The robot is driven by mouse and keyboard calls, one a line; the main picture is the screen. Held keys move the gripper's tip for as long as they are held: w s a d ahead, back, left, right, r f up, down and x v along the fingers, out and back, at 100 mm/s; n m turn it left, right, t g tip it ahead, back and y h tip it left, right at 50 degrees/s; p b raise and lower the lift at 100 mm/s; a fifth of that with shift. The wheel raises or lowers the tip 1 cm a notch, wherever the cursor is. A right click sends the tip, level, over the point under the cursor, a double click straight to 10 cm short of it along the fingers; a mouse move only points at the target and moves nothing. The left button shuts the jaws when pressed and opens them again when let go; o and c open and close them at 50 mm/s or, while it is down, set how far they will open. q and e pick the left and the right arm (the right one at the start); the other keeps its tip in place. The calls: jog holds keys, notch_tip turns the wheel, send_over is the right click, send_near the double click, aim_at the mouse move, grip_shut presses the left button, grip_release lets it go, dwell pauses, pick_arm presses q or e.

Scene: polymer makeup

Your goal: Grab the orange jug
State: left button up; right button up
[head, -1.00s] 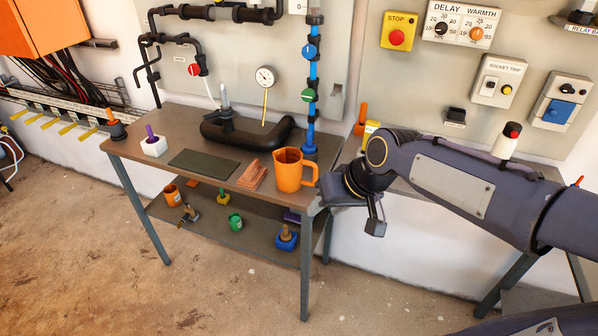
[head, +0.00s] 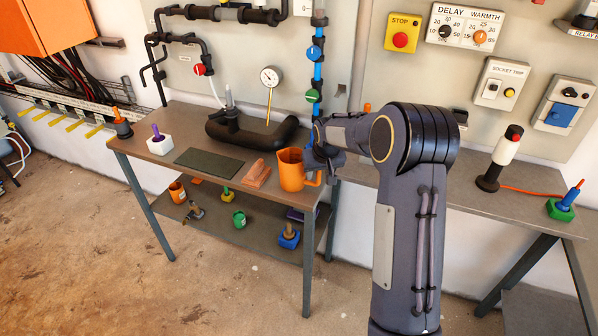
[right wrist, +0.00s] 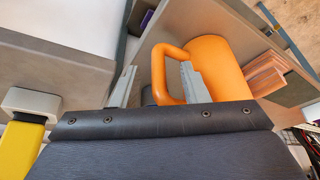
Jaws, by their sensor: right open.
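The orange jug (head: 290,170) stands upright near the right end of the brown table, its handle on the right. My right gripper (head: 321,163) is at the handle side of the jug, partly hidden by my arm. The right wrist view shows the jug (right wrist: 222,68) and its handle (right wrist: 158,72). My right gripper (right wrist: 155,84) is open there, with the handle's outer bar between its two fingers. One finger overlaps the handle opening; the other is outside the handle. I cannot tell whether either finger touches it. My left gripper is not in view.
An orange-brown block stack (head: 257,174) lies left of the jug, beside a dark green mat (head: 209,162). A black pipe (head: 250,135) and a blue vertical pipe (head: 317,75) stand behind. A second grey table (head: 470,205) is at the right.

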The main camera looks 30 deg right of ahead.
jog(key=shift+x, duration=1.2)
grip_shut()
jog(key=shift+r, duration=0.1)
